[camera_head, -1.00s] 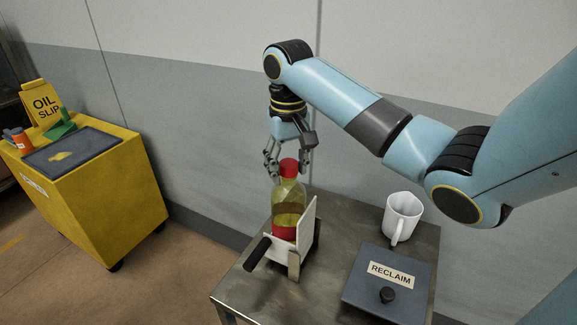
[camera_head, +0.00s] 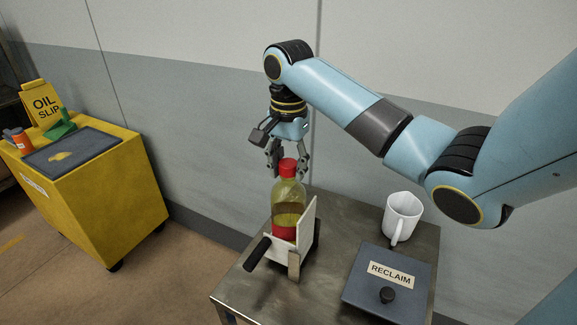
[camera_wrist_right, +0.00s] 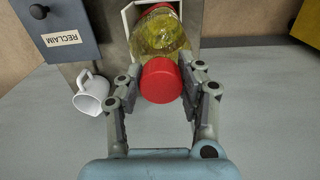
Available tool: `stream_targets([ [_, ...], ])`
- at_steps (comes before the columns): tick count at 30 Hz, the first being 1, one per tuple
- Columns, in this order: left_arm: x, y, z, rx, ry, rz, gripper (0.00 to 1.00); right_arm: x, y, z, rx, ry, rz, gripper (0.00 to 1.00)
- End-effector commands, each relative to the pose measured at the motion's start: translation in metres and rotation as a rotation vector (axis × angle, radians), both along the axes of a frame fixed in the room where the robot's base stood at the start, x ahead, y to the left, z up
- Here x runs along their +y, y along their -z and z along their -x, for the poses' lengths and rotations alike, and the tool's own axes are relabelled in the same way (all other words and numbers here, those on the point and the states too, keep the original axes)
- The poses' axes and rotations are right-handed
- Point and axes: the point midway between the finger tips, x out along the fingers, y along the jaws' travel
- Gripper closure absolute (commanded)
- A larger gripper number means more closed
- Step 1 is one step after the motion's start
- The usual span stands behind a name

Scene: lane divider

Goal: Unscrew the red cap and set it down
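The red cap (camera_head: 288,168) sits on top of a clear bottle (camera_head: 288,193) of yellowish liquid with a red lower band. The bottle stands upright in a white holder (camera_head: 308,222) with a black handle. My right gripper (camera_head: 287,165) points down over the bottle, its fingers apart at the height of the cap. In the right wrist view the cap (camera_wrist_right: 161,80) lies between the fingertips (camera_wrist_right: 162,76), with a narrow gap on each side. Whether a finger touches it is hard to tell. My left gripper is not in view.
The holder stands on a metal table (camera_head: 258,290). A white mug (camera_head: 402,216) and a dark box labelled RECLAIM (camera_head: 365,287) stand to its right. A yellow cart (camera_head: 105,205) with an oil-slip sign (camera_head: 43,104) is at the left. Bare tabletop lies in front of the holder.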

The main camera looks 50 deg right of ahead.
Motion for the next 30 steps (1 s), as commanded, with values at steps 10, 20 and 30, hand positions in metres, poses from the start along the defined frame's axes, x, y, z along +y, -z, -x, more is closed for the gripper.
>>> stream_targets([
  [10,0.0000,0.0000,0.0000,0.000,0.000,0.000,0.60,-0.0002,-0.0003,-0.0001,0.000,-0.229,0.000,0.96],
  [20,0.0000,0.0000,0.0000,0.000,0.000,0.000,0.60,-0.0008,-0.0012,-0.0004,-0.001,-0.860,0.000,0.96],
  [30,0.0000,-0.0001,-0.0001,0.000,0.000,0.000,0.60,-0.0010,-0.0016,-0.0007,-0.001,-1.052,0.000,0.96],
])
